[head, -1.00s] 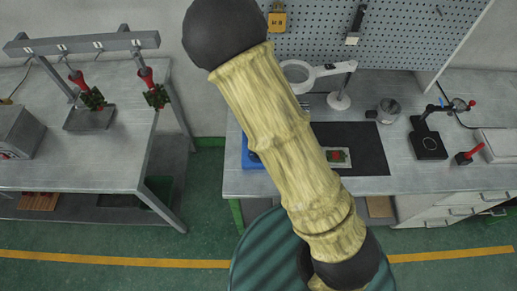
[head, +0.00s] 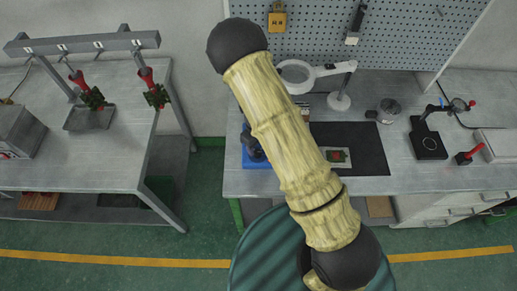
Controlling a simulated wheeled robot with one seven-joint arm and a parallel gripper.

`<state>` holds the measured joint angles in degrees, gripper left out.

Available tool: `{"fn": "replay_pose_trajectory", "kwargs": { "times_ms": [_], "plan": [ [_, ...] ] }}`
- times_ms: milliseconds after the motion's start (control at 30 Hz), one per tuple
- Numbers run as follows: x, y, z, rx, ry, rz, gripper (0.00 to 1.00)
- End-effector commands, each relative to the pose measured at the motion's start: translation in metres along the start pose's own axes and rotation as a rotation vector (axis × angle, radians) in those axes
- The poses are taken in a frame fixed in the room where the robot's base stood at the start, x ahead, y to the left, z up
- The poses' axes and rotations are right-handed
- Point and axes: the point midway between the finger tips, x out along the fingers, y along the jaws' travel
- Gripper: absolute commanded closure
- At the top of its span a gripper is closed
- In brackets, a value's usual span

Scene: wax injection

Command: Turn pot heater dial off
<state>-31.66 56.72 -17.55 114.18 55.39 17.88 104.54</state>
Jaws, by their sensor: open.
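No dial can be made out for certain. A small silver metal pot (head: 388,110) stands at the back of the right workbench, with a dark part at its left side. A grey metal box (head: 18,132) is cut by the left edge of the view, with a small red mark low on its front. I cannot tell which of these bears the pot heater dial. My arm crosses the middle of the view and hides part of the right workbench. My gripper is not in view.
The right workbench (head: 255,183) holds a dark mat (head: 372,145), a magnifier lamp (head: 338,101), a black stand (head: 428,145) and a blue item (head: 252,160) partly behind my arm. The left workbench (head: 75,172) carries a rack (head: 85,42) with red-handled tools. Green floor lies between.

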Motion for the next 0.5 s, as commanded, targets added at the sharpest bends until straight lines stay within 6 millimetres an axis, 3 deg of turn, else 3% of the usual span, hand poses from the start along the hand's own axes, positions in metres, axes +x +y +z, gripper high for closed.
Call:
{"fn": "replay_pose_trajectory", "kwargs": {
  "times_ms": [200, 500],
  "plan": [
    [0.03, -0.003, -0.002, 0.006, 0.001, 0.0, 0.51],
    [0.036, -0.003, -0.001, 0.006, -0.001, 0.0, 0.51]
  ]
}}
